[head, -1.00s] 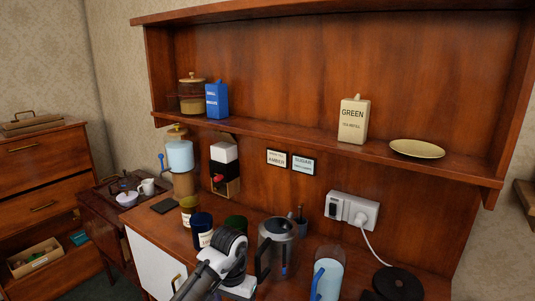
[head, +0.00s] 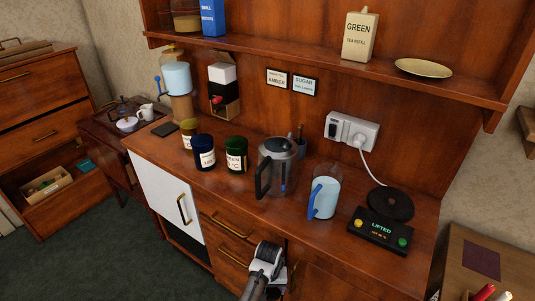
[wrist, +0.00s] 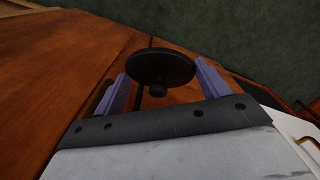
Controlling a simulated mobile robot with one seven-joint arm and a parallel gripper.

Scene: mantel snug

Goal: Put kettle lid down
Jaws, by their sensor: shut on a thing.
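The kettle lid (wrist: 172,66) is a dark round disc with a small knob facing my gripper. In the wrist view it sits between the two purple fingers of my gripper (wrist: 163,86), which is shut on it. The grey kettle (head: 279,166) with a black handle stands upright on the counter (head: 226,186), back from my gripper.
A glass jug (head: 324,196) with a blue handle stands right of the kettle. A black round base (head: 390,203) with a control panel (head: 379,231) reading "LIFTED" is at the right. Dark jars (head: 236,155) stand left of the kettle. The counter's front strip looks clear.

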